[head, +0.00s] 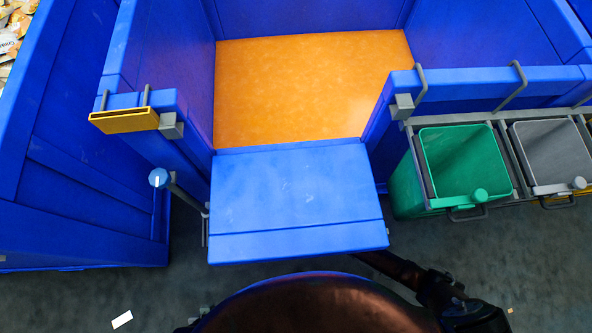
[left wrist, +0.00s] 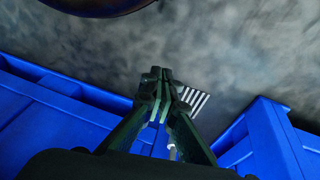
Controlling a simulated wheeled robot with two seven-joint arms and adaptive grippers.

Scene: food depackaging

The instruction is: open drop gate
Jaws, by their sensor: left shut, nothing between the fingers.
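The drop gate (head: 295,195) is a blue panel at the front of the blue bin, below its orange floor (head: 305,85) in the head view. Its top face shows; I cannot tell whether it is latched. A grey lever with a round blue knob (head: 158,178) stands at the gate's left side, its rod slanting down to a grey bracket. My left gripper (left wrist: 165,78) shows in the left wrist view, fingertips together and empty, above the dark floor between blue walls. A small pale piece (left wrist: 172,150) shows beside its finger, too hidden to name. My right gripper is out of view.
A green bin (head: 405,190) and a grey bin (head: 555,152) hang in a rack at the right. A yellow holder (head: 124,120) sits on the left wall. Another blue container (head: 85,170) stands at the far left. A striped label (left wrist: 193,98) lies on the floor.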

